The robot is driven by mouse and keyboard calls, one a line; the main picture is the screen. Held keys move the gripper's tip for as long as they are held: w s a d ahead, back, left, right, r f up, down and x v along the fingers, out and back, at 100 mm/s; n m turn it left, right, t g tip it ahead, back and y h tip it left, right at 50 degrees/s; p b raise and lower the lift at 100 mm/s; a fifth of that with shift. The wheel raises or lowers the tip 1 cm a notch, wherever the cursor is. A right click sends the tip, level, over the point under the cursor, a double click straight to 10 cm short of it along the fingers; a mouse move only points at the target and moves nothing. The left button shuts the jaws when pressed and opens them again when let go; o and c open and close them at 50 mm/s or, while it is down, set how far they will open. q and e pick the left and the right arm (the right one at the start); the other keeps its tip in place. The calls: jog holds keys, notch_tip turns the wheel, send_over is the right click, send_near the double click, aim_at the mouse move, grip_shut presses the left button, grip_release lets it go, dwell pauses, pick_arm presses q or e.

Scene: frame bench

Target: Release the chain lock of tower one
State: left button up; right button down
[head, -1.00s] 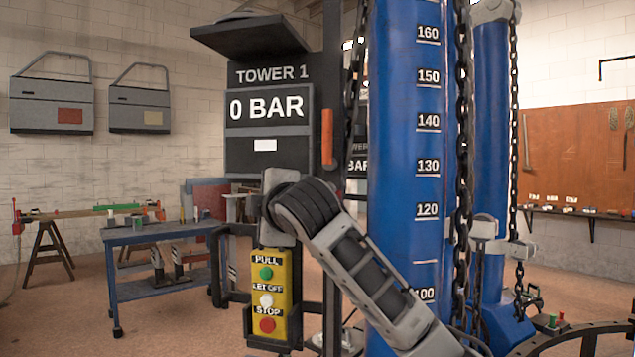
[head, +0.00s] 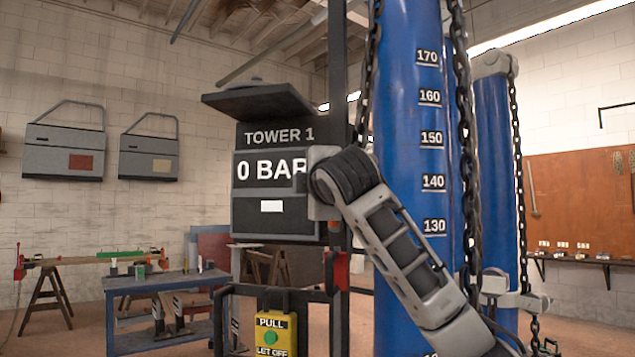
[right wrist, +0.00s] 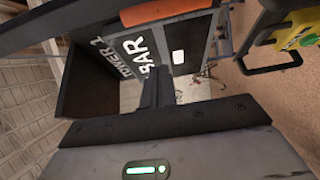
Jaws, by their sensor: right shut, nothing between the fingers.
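Tower one is the blue column (head: 411,130) with a number scale, and its dark display box (head: 272,222) reads "TOWER 1" and "0 BAR". An orange handle (right wrist: 165,10) runs along the box's side, at the top of the right wrist view. In the head view only its lower end (head: 335,227) shows below my wrist. My right gripper (head: 299,182) is shut and empty, in front of the box's right edge over "BAR". Its fingers also show in the right wrist view (right wrist: 158,88), apart from the handle. My left gripper is out of view.
A heavy chain (head: 463,150) hangs along the column. A red piece (head: 342,271) sits on the post below the box. A yellow button pendant (head: 275,335) hangs lower. A blue workbench (head: 165,285) stands at left, and a second blue column (head: 492,150) behind.

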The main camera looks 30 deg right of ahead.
jog(key=p+x, duration=0.2)
jog(key=x, duration=0.5)
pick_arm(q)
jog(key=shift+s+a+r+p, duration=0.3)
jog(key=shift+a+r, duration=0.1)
pick_arm(e)
jog(key=s+d, duration=0.2)
jog(key=d, duration=0.1)
jog(key=shift+s, duration=0.35)
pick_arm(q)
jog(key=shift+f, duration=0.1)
pick_arm(e)
jog(key=shift+d, duration=0.1)
